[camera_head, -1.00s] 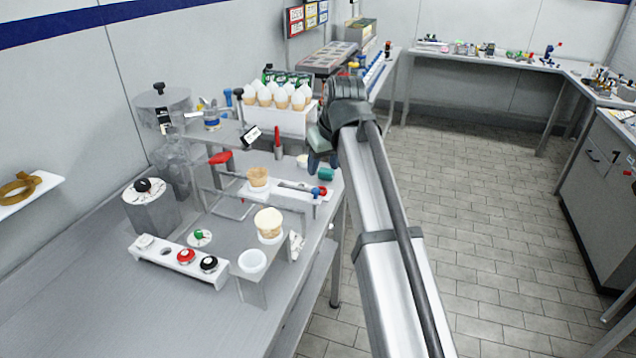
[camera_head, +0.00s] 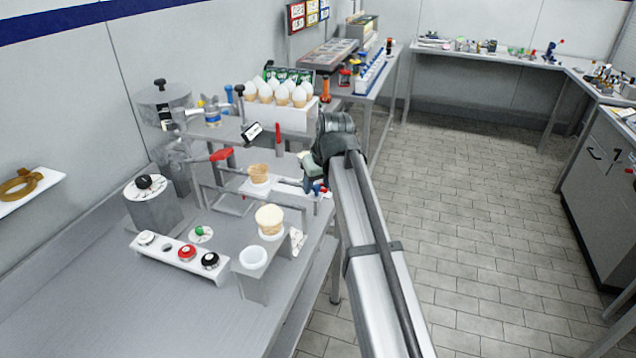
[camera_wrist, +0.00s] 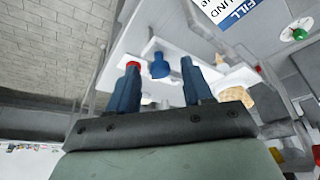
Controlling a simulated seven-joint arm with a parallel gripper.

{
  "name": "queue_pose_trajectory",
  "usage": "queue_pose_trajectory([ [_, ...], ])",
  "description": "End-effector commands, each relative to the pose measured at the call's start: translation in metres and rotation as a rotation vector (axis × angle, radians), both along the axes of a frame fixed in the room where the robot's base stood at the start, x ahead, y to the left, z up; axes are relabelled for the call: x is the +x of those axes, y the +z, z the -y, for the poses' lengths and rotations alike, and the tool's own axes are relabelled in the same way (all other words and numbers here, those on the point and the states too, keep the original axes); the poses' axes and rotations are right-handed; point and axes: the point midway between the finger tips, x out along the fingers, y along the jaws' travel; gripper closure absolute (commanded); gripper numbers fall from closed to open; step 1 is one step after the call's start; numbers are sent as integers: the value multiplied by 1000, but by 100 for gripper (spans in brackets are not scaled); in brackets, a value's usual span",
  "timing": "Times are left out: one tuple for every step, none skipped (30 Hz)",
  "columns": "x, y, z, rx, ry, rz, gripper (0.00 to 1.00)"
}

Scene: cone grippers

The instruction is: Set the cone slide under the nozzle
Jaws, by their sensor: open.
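The white cone slide (camera_head: 254,187) lies across the metal frame, with an empty wafer cone (camera_head: 258,173) upright at its left end. A blue knob (camera_wrist: 159,66) and a red knob (camera_wrist: 133,66) stand at the handle end. My gripper (camera_head: 314,185) is at that right end. In the wrist view its two dark blue fingers (camera_wrist: 163,78) are apart, with the blue knob showing between and beyond them. The red knob is partly behind the left finger. The wafer cone (camera_wrist: 238,96) also shows right of the fingers. I cannot pick out the nozzle for sure.
A red-handled lever (camera_head: 221,154) is left of the slide. A white rack (camera_head: 292,117) of several cones is behind. A knob strip (camera_head: 180,255) lies front left.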

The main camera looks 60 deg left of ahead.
Motion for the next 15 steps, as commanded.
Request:
queue_pose_trajectory([
  [0, 0, 0, 0, 0, 0, 50],
  [0, 0, 0, 0, 0, 0, 50],
  [0, 0, 0, 0, 0, 0, 54],
  [0, 0, 0, 0, 0, 0, 56],
  [0, 0, 0, 0, 0, 0, 59],
  [0, 0, 0, 0, 0, 0, 63],
  [0, 0, 0, 0, 0, 0, 66],
  [0, 0, 0, 0, 0, 0, 69],
  [0, 0, 0, 0, 0, 0, 73],
  [0, 0, 0, 0, 0, 0, 76],
  [0, 0, 0, 0, 0, 0, 78],
  [0, 0, 0, 0, 0, 0, 82],
  [0, 0, 0, 0, 0, 0, 85],
  [0, 0, 0, 0, 0, 0, 88],
  [0, 0, 0, 0, 0, 0, 92],
])
